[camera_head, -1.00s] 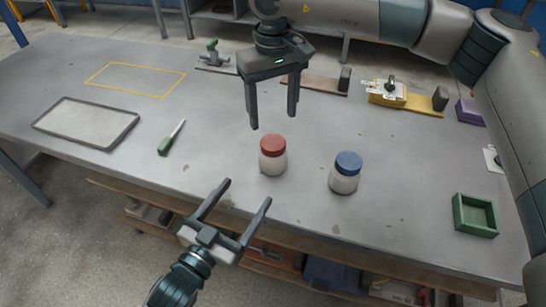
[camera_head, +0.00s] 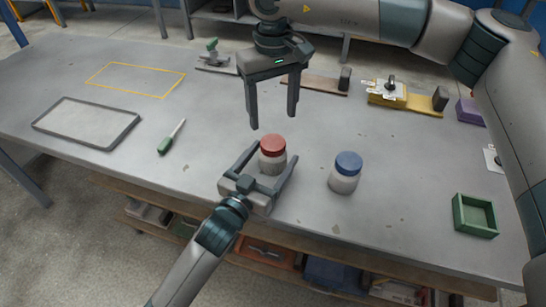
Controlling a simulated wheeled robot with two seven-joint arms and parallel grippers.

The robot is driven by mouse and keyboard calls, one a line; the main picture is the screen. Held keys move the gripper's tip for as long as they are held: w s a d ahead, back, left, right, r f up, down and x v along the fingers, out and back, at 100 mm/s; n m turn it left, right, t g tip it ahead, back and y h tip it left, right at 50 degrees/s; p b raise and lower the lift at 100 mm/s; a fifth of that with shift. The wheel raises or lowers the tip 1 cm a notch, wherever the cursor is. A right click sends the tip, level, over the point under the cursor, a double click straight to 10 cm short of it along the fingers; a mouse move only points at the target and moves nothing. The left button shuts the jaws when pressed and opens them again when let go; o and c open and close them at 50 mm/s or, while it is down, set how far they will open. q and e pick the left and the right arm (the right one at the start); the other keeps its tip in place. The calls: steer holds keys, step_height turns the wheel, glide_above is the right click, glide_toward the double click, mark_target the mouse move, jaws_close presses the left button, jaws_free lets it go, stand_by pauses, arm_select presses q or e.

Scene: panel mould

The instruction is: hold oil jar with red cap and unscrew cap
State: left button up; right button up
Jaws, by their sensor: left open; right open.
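The oil jar (camera_head: 271,163) with a red cap (camera_head: 273,145) stands upright on the grey table near its front edge. My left gripper (camera_head: 274,159) is open, with one finger on each side of the jar's body. Whether the fingers touch the jar, I cannot tell. My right gripper (camera_head: 272,119) is open and empty, pointing down above and slightly behind the red cap. A gap shows between its fingertips and the cap.
A second jar with a blue cap (camera_head: 347,170) stands close on the right. A green box (camera_head: 475,215) is at the right front. A screwdriver (camera_head: 172,137) and a grey tray (camera_head: 87,122) lie at the left. A yellow outline (camera_head: 136,79) marks bare table.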

arm_select(q)
steer(key=shift+w+d, duration=0.1)
steer(key=shift+w, duration=0.05)
jaws_close()
arm_select(e)
steer(key=shift+m, duration=0.3)
